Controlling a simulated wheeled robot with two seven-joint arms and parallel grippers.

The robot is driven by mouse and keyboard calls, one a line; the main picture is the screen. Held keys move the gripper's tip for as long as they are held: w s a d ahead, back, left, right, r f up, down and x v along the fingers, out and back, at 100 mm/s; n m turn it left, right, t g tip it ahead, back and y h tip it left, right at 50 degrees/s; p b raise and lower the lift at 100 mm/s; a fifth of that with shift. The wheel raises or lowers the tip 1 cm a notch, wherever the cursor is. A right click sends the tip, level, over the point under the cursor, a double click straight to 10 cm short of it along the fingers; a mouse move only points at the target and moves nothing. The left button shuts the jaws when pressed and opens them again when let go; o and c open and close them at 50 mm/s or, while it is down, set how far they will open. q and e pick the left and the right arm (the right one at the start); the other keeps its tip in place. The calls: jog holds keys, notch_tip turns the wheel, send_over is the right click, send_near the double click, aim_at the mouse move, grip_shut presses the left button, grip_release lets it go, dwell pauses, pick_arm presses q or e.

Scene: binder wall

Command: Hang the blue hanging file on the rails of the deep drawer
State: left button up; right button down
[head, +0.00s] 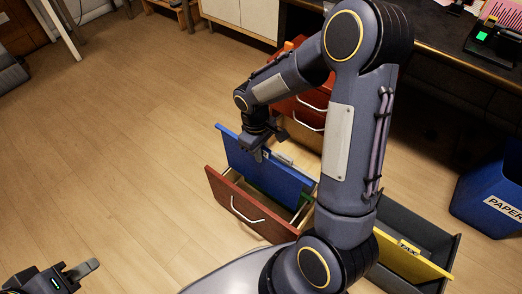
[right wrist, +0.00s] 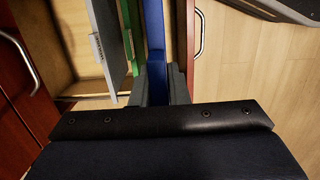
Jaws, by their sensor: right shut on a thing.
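The blue hanging file (head: 262,170) is gripped at its top edge by my right gripper (head: 256,150). In the right wrist view the blue file (right wrist: 154,35) runs between the closed fingers (right wrist: 157,85). It is upright over the open deep drawer (head: 240,207), and its left end reaches past the drawer's side in the head view. Whether it touches the rails cannot be told. In the wrist view a green file (right wrist: 131,30) and a grey file (right wrist: 110,35) hang in the drawer beside it. My left gripper (head: 80,272) is low at the left, away from the drawer; its jaw opening is unclear.
A red drawer unit (head: 300,105) stands behind the open drawer. A grey bin with a yellow TAX folder (head: 408,250) is at the lower right, with a blue paper bin (head: 490,190) beyond it. A dark desk (head: 440,45) is at the upper right. The floor at left is clear.

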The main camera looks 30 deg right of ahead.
aim_at(261, 175)
jog(key=shift+f+b, duration=1.2)
jog(key=shift+f, duration=0.5)
jog(key=shift+f+b, duration=1.6)
jog(key=shift+f, duration=0.65)
jog(key=shift+f+b, duration=2.05)
jog(key=shift+f, duration=0.7)
